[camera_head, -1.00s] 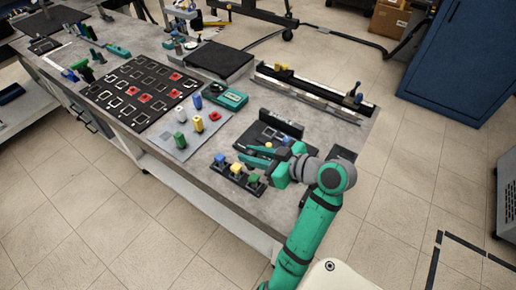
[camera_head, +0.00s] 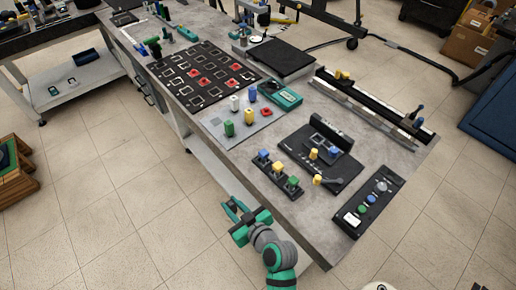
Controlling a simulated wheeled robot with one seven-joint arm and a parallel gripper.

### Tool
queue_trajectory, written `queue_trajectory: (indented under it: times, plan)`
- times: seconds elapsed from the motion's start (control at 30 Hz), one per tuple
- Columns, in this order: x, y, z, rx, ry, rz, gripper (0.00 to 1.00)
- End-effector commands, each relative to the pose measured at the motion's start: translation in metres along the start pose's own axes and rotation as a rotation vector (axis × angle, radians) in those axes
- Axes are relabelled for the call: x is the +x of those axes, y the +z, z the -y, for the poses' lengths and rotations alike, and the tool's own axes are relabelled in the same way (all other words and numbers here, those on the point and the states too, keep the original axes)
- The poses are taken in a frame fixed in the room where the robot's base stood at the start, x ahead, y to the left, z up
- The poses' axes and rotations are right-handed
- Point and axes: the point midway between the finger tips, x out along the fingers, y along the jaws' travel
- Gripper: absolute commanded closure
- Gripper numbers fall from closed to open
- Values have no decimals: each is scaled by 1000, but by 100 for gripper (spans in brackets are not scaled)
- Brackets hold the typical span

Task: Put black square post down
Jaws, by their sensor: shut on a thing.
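My gripper (camera_head: 237,209) is in front of the table's near edge, over the floor in the picture. Its teal fingers point up and left. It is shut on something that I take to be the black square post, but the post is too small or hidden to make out. A black board (camera_head: 196,76) with pale square outlines and several red squares lies on the table (camera_head: 205,143). A grey plate (camera_head: 214,122) beside it carries white, blue, green and yellow posts.
A black strip (camera_head: 271,172) with blue, yellow and green posts stands near the front edge. Behind it is a black fixture (camera_head: 325,160) with yellow pieces. A button box (camera_head: 371,204) is at the right. A teal device (camera_head: 281,96) and long rail (camera_head: 375,104) stand farther back.

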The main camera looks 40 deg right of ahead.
Motion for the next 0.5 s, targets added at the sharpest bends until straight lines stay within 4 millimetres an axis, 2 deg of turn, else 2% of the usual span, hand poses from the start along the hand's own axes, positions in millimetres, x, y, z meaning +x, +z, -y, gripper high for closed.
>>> queue_trajectory:
  times: [0.03,0.2,0.5]
  plan:
    - [14,18,22,3,-7,8,100]
    - [61,63,79,6,8,3,100]
    - [115,116,144,12,30,-1,100]
